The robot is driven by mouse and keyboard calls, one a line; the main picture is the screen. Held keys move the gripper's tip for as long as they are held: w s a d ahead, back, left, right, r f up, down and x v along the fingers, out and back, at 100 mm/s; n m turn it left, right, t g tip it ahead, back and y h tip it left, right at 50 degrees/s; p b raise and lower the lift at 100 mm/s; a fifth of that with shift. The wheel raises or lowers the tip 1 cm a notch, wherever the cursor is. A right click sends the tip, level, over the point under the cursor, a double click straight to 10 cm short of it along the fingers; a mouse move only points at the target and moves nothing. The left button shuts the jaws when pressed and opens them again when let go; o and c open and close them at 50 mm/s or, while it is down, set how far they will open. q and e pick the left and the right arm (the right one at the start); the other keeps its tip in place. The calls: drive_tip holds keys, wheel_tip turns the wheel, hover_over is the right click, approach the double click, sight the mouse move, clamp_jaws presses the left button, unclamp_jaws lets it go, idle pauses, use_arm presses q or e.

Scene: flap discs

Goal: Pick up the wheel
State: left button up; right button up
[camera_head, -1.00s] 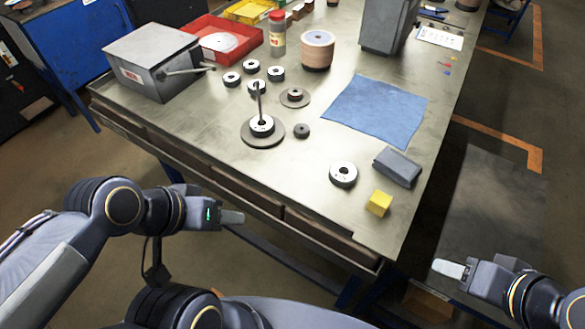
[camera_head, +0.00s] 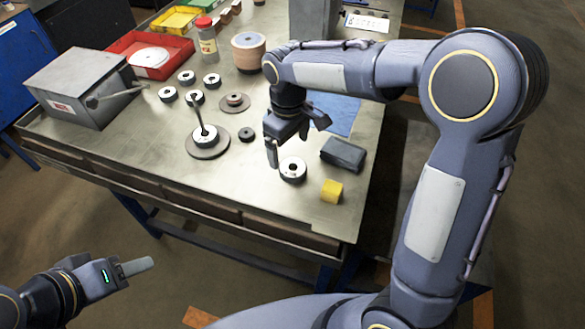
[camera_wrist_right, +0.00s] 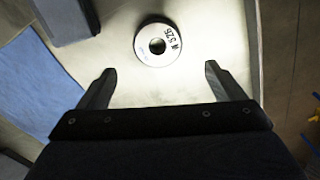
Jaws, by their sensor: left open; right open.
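The wheel (camera_head: 292,169), a small disc with a white labelled face and a dark centre hole, lies flat on the table near its front edge. It also shows in the right wrist view (camera_wrist_right: 159,45), ahead of and between the fingertips. My right gripper (camera_head: 294,144) is open above the table, just behind the wheel in the head view, with its fingers (camera_wrist_right: 160,75) apart and nothing between them. My left gripper (camera_head: 137,267) is off the table at the lower left and holds nothing visible.
A yellow cube (camera_head: 331,191) and a dark grey block (camera_head: 343,153) lie right of the wheel. A blue cloth (camera_head: 338,112) is partly hidden by my right arm. Several similar discs and a spindle on a base (camera_head: 207,147) stand to the left. A grey box (camera_head: 80,88) is at the far left.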

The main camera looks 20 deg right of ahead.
sight(293, 164)
drive_tip(key=f, duration=0.7)
drive_tip(key=shift+s+d, duration=0.25)
drive_tip(key=shift+d, duration=0.1)
drive_tip(key=shift+r, duration=0.1)
drive_tip(key=c, duration=1.2)
